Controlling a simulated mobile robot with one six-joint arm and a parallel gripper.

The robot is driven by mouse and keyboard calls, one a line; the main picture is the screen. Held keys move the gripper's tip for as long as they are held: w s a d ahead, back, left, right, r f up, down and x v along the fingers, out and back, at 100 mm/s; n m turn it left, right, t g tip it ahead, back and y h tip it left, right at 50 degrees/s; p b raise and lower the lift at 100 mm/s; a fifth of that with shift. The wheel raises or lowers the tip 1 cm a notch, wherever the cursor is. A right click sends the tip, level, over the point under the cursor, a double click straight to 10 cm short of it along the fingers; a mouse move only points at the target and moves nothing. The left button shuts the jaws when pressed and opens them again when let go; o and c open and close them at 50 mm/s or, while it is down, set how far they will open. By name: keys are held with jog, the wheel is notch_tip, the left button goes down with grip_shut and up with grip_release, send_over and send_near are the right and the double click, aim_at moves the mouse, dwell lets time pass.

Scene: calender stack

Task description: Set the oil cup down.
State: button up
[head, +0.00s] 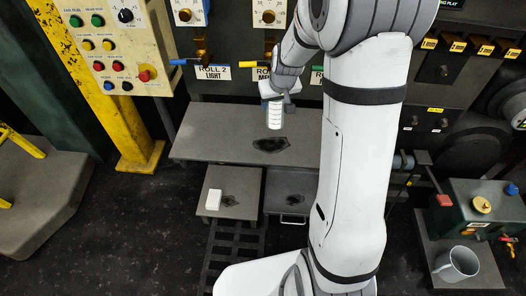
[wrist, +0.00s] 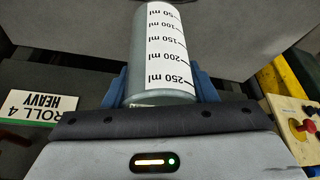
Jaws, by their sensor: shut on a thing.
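The oil cup (wrist: 145,60) is a grey cylinder with a white label scaled in ml. In the wrist view it stands between the blue fingers of my gripper (wrist: 162,92), which is shut on it. In the head view my gripper (head: 276,98) is partly hidden by my own arm. The cup's white scaled label (head: 275,115) shows below it, roughly upright, in front of the grey bench top (head: 215,135). I cannot tell whether the cup's base touches the bench.
A dark stain (head: 269,145) marks the bench. A lower platform (head: 245,180) holds a white block (head: 214,199). A grey mug (head: 457,263) stands at the lower right. Roller controls (head: 265,68) line the panel behind the bench, whose left part is clear.

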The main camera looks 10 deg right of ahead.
aim_at(275, 122)
jog(key=shift+w+d+r+b, duration=0.15)
jog(key=shift+w+b, duration=0.05)
jog(key=shift+b, duration=0.25)
notch_tip(275, 122, down, 9)
jog(key=shift+f+b, duration=0.2)
jog(key=shift+b, duration=0.75)
jog(key=shift+f, duration=0.2)
jog(key=o, duration=1)
jog(key=shift+r, duration=0.1)
jog(key=shift+r, duration=0.1)
